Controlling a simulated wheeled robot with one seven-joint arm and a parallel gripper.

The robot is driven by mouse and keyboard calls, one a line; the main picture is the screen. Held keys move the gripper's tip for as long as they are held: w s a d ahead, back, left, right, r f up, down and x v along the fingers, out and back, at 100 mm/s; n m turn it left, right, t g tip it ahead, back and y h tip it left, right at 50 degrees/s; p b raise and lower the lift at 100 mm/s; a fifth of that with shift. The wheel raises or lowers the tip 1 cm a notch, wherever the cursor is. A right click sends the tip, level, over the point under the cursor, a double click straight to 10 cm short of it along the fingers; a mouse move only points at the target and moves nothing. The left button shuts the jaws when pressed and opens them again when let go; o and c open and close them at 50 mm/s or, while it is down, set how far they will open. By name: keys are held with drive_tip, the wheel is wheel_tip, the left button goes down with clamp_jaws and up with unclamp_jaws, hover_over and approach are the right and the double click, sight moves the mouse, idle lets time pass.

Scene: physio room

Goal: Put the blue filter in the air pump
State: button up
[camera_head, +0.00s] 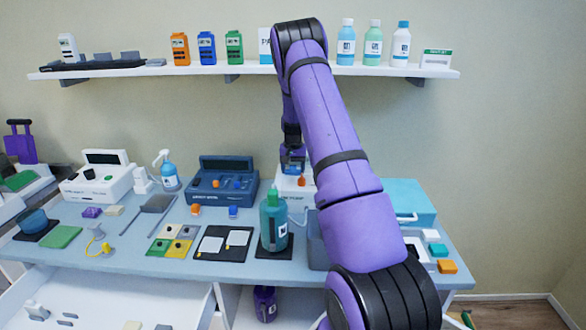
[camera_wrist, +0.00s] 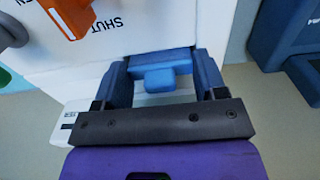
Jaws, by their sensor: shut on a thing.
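The white air pump (camera_head: 290,188) stands at the back middle of the table, mostly hidden behind my arm and a green bottle. In the wrist view its white body (camera_wrist: 130,25) fills the upper middle, with an orange lever (camera_wrist: 72,15) beside the word "SHUT". My gripper (camera_head: 292,165) is at the pump's top. In the wrist view my gripper (camera_wrist: 162,62) is shut on the blue filter (camera_wrist: 160,76), which lies between its two blue fingers. The filter is over or against the white body; I cannot tell whether it is seated in a slot.
A green pump bottle (camera_head: 273,222) stands in front of the air pump. A dark blue device (camera_head: 222,180) is to the left and a teal box (camera_head: 405,198) to the right. A shelf (camera_head: 150,68) with bottles runs above. A white device (camera_head: 97,178) stands farther left.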

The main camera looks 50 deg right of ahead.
idle(0.4)
drive_tip(key=o, duration=1.1)
drive_tip(key=shift+r, duration=3.45)
